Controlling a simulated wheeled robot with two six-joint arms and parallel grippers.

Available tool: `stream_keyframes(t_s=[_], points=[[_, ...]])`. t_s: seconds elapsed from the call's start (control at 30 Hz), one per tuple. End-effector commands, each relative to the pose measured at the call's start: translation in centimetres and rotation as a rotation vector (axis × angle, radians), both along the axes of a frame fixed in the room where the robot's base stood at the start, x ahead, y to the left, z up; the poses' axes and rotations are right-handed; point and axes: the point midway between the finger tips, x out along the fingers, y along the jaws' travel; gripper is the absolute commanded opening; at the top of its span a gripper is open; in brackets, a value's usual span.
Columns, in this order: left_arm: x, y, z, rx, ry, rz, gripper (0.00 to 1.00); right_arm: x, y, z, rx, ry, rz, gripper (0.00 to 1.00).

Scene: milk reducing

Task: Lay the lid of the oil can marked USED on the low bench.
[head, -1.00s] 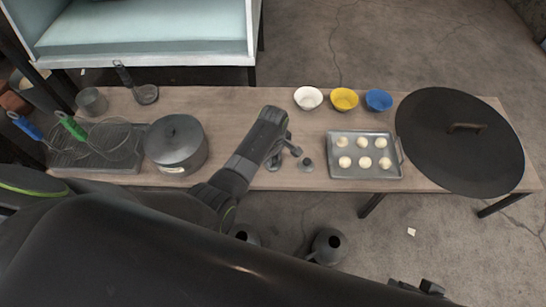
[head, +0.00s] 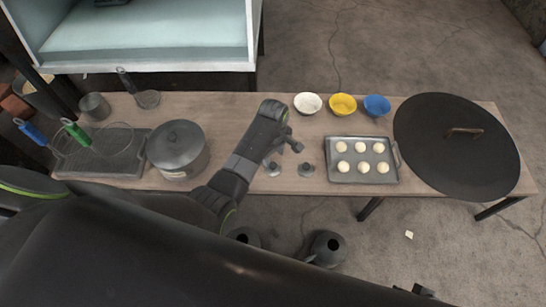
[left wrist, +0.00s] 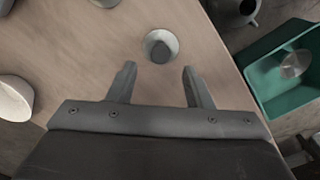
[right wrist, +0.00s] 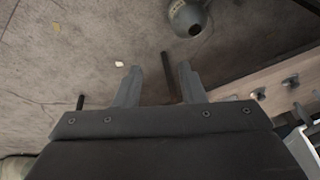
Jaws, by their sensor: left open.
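Two small grey lids with knobs stand on the low bench (head: 230,110): a left lid (head: 272,168) and a right lid (head: 306,170). No mark can be read on either. My left gripper (head: 290,143) is open and empty above the bench, just behind the lids; in the left wrist view one lid (left wrist: 160,46) lies beyond its spread fingers. Two dark oil cans with open mouths stand on the floor at the bench's front, one left (head: 243,237) and one right (head: 327,247). My right gripper (right wrist: 160,86) is open and empty over the floor.
A lidded pot (head: 177,150) stands left of my left arm. A tray of dough balls (head: 362,183), white (head: 308,103), yellow (head: 343,105) and blue (head: 377,106) bowls, and a large dark lid (head: 455,125) stand right. A green crate (left wrist: 262,75) is beside the bench.

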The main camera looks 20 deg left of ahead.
Motion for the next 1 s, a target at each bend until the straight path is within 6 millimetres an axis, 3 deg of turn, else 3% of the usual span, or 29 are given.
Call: stream_keyframes(t_s=[0.03,0.2,0.47,0.77,0.87,1.0], points=[[0.0,0.0,1.7,-0.001,-0.002,0.000,0.46,-0.2,-0.2,0.0,-0.006,0.022,-0.003,0.36],[0.0,0.0,4.8,-0.001,-0.002,0.000,0.46,-0.7,-0.6,-1.4,-0.029,0.081,-0.009,0.36],[0.0,0.0,6.9,0.000,0.001,-0.001,0.46,-1.2,-0.9,-2.5,-0.044,0.123,-0.011,0.36],[-0.5,0.3,6.5,-0.003,0.001,-0.013,0.46,-1.3,-0.9,-2.7,-0.046,0.125,-0.011,0.36],[-2.4,1.2,5.0,-0.015,-0.006,-0.060,0.46,-1.3,-0.9,-2.7,-0.046,0.125,-0.011,0.36],[-7.2,3.4,2.1,-0.038,-0.032,-0.192,0.46,-1.3,-0.9,-2.7,-0.045,0.125,-0.011,0.36]])
